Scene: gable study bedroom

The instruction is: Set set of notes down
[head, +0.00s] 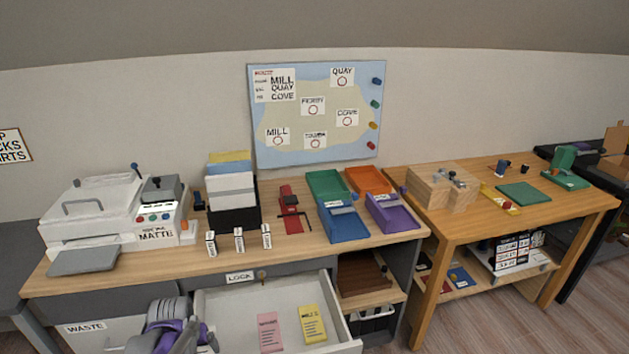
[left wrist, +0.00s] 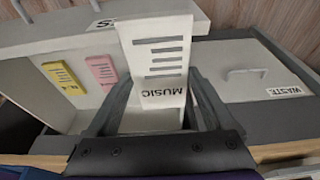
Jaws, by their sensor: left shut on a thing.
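A white set of notes (left wrist: 160,55) with dark lines and the word MUSIC is held between the fingers of my left gripper (left wrist: 158,95) in the left wrist view. My left gripper (head: 190,338) shows at the bottom left of the head view, by the left side of the open drawer (head: 230,305); I cannot make out the held notes there. A pink set (head: 270,333) and a yellow set (head: 312,325) lie apart in the drawer. They also show in the left wrist view, pink (left wrist: 103,71) and yellow (left wrist: 64,83). My right gripper is out of view.
The drawer has bare floor around the two sets. The WASTE front (head: 85,330) is left of it. Above, the desk (head: 150,258) holds a printer (head: 95,215), a black file holder (head: 233,215) and coloured trays (head: 345,227). A wooden table (head: 475,225) stands at right.

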